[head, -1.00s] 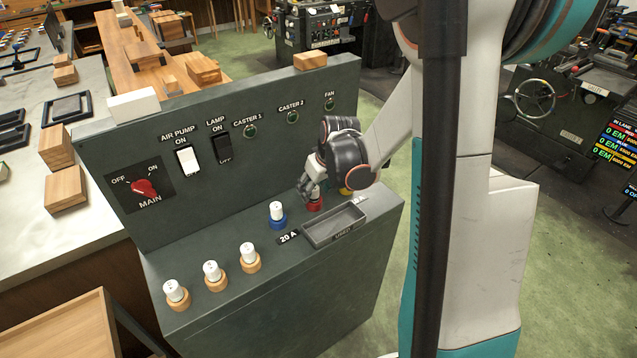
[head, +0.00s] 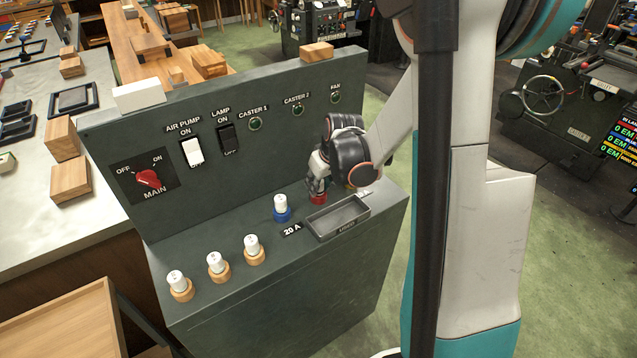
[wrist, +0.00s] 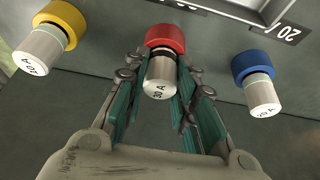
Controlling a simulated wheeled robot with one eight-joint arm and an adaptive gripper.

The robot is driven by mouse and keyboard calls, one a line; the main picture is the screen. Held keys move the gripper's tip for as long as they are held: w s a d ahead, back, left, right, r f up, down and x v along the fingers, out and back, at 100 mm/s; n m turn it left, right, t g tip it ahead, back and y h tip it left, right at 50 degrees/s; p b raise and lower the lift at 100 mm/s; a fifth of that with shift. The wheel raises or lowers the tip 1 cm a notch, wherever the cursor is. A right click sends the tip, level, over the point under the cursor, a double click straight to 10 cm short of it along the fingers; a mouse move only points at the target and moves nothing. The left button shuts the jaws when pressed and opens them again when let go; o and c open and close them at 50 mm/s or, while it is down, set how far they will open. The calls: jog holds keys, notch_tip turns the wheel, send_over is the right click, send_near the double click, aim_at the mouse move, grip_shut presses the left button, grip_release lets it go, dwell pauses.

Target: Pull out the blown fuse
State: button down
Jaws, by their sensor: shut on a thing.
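In the wrist view a silver fuse marked 30 A (wrist: 159,80) stands in line with a red ring holder (wrist: 165,37), a dark band showing between them. The fingers of my gripper (wrist: 160,66) are shut on this fuse, one on each side. In the head view my gripper (head: 318,180) is over the red holder (head: 318,198) and hides the fuse. A fuse in a yellow ring (wrist: 42,48) and a 20 A fuse in a blue ring (wrist: 262,95) flank it. The blue-ringed fuse (head: 281,206) also shows in the head view. I cannot tell which fuse is blown.
A shallow grey tray (head: 340,233) lies in front of the holders, beside a 20 A label (head: 292,229). The upright panel behind carries a red main switch (head: 149,180) and two rocker switches (head: 193,150).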

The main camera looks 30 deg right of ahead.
jog(key=shift+r+p, duration=0.45)
jog(key=shift+r, duration=0.3)
jog(key=shift+r+p, duration=1.5)
jog(key=shift+r, duration=0.75)
